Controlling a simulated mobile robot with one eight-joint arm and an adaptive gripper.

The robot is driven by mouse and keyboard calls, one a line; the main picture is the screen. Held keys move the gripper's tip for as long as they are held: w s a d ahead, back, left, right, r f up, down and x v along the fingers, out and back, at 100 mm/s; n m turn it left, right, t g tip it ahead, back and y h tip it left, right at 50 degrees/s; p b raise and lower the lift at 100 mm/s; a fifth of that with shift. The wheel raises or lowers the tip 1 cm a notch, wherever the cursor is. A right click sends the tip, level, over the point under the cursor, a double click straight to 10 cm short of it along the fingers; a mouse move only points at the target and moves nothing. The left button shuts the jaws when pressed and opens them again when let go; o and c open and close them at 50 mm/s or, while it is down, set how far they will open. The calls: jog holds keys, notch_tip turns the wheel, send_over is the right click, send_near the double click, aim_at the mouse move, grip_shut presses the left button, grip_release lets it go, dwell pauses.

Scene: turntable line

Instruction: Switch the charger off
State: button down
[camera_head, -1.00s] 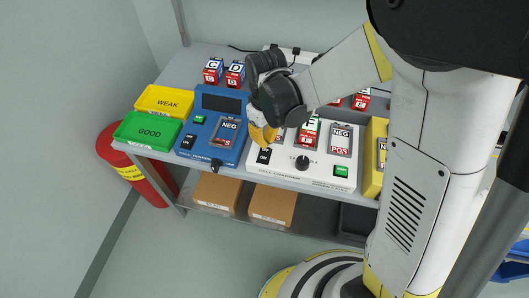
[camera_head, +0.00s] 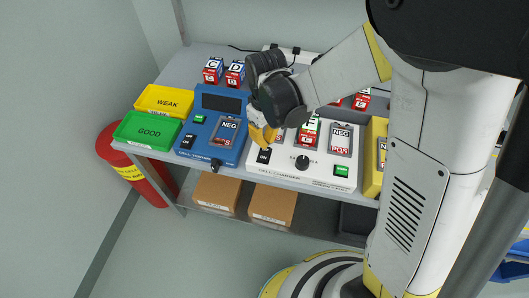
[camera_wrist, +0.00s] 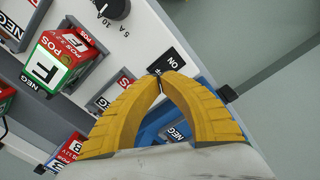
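The white cell charger (camera_head: 259,171) stands on the bench, with a black rocker switch (camera_head: 264,156) at its front left. In the wrist view the switch (camera_wrist: 174,60) shows a white "ON" marking; its near end is partly behind my fingertips, and I cannot tell which way it is tipped. My gripper (camera_head: 268,143) is over the charger's left part, just behind the switch in the head view. In the wrist view the yellow fingers (camera_wrist: 161,80) meet at their tips with nothing between them. The tips are at the switch's edge; I cannot tell whether they touch it.
A cell marked E (camera_wrist: 55,63) sits in the charger beside a black knob (camera_head: 302,162) and a green button (camera_head: 341,171). A blue tester (camera_head: 185,154) is left of the charger, then green (camera_head: 120,133) and yellow (camera_head: 140,101) trays. A yellow device (camera_head: 371,185) stands right.

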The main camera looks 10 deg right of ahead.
jog(key=shift+f+b, duration=1.4)
jog(key=shift+f, duration=0.3)
dwell(0.5)
jog(key=shift+r, duration=0.15)
jog(key=shift+r+p, duration=2.55)
jog(key=shift+r, duration=0.9)
jog(key=s+d+r+m+t, duration=0.7)
jog(key=s+d+r, duration=0.3)
jog(key=d+r, duration=0.3)
notch_tip(320, 180, up, 2)
jog(key=shift+s+d+r+m, duration=0.15)
jog(key=shift+s+d+m, duration=0.1)
jog(key=shift+s+m, duration=0.2)
